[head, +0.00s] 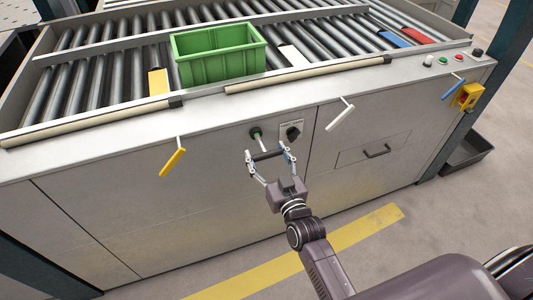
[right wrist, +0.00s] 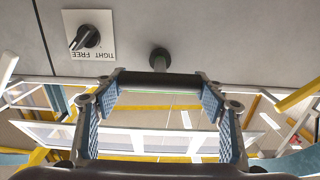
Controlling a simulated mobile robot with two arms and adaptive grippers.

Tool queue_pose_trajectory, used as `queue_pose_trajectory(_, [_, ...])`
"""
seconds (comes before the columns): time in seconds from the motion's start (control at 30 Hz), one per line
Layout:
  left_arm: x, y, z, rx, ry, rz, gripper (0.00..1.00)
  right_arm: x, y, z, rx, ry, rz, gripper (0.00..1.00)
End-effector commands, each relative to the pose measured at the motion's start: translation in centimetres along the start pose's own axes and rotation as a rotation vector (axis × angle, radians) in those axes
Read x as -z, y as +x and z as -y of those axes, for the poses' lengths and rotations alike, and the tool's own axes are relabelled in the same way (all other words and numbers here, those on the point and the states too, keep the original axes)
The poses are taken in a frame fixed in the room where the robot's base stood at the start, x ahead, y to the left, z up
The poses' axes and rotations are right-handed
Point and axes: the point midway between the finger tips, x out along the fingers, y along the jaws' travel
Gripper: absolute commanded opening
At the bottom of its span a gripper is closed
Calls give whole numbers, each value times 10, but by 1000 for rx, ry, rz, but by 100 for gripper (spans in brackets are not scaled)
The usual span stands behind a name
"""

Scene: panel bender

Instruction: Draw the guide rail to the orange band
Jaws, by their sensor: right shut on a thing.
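My right gripper (head: 268,156) is shut on a dark crossbar handle (right wrist: 158,80), whose pale rod comes out of a round black collar (head: 255,132) in the cabinet front. The collar shows above the bar in the right wrist view (right wrist: 159,57). A long grey rail (head: 120,42), seemingly the guide rail, runs across the rollers behind the green crate. No clearly orange band shows; a yellow-orange strip (head: 158,83) lies across the front rollers left of the crate. My left gripper is not in view.
A green crate (head: 218,66) stands on the rollers. Beside the handle is a black knob marked TIGHT and FREE (head: 293,132). Yellow (head: 173,162), white (head: 340,114) and blue (head: 453,88) levers stick out from the front. White, blue and red strips lie farther right.

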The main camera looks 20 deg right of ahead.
Motion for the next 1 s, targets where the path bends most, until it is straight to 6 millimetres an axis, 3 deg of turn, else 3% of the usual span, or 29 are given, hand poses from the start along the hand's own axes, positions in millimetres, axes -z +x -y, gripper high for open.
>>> queue_pose_trajectory(0.13, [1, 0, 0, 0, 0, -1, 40, 0, 0, 0, -1, 0, 0, 22])
queue_pose_trajectory(0.27, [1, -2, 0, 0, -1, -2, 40, 0, -3, 0, -1, -1, 1, 21])
queue_pose_trajectory(0.37, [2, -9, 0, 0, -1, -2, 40, 0, -17, 0, -1, -1, 4, 21])
queue_pose_trajectory(0.7, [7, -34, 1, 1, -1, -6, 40, -2, -88, 0, 0, -1, 9, 21])
queue_pose_trajectory(1.0, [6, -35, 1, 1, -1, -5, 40, -1, -100, 0, 1, 0, 2, 21])
